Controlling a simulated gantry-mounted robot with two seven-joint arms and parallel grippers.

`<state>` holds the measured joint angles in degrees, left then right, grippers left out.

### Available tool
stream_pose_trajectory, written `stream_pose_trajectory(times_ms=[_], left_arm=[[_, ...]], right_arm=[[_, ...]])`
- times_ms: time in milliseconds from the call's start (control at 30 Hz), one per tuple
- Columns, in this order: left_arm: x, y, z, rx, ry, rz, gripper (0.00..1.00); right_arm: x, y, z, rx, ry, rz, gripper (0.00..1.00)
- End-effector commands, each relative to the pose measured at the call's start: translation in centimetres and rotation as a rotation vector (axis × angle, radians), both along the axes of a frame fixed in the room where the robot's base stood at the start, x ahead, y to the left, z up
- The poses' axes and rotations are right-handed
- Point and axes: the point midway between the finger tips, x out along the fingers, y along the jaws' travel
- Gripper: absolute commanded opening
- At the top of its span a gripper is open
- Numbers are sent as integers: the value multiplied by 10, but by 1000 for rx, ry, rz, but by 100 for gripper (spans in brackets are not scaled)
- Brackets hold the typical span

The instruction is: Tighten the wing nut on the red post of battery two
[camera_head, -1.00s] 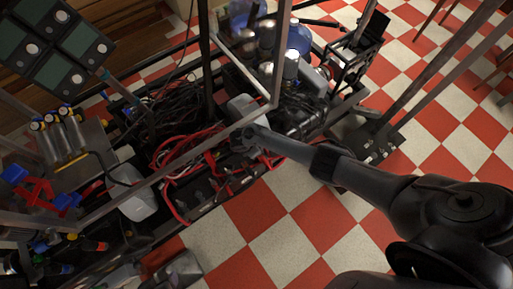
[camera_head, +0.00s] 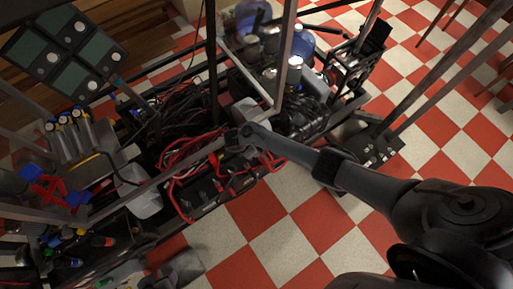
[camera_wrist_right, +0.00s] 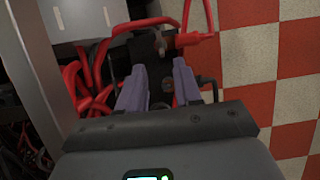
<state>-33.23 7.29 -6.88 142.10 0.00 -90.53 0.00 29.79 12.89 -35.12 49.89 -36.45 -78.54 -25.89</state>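My right arm reaches in from the right in the head view, with its gripper (camera_head: 236,140) over the red cables at the cart's near side. In the right wrist view the two purple-grey fingers of this gripper (camera_wrist_right: 160,88) are apart, with small dark hardware showing between and beyond them. A dark post or fastener (camera_wrist_right: 160,45) with a red cable end (camera_wrist_right: 192,40) beside it lies just ahead of the fingertips. I cannot make out the wing nut's shape or which battery this is. My left gripper does not show.
Red cables (camera_wrist_right: 88,85) loop close to the left finger. A metal frame bar (camera_wrist_right: 42,60) and a pale grey box (camera_wrist_right: 90,18) stand on the left. In the head view, upright frame posts (camera_head: 287,50) rise near my arm. Checkered floor (camera_head: 290,245) is open in front.

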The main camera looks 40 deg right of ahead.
Motion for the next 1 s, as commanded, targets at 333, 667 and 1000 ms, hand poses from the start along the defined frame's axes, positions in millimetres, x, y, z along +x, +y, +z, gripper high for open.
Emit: stream_pose_trajectory(times_ms=[333, 667, 1000], left_arm=[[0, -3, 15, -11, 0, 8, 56], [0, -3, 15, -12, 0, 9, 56], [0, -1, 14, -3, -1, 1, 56]], right_arm=[[1, 11, 27, 0, 0, -1, 34], [1, 11, 27, 0, 0, -1, 34], [1, 11, 26, 0, 0, -1, 34]])
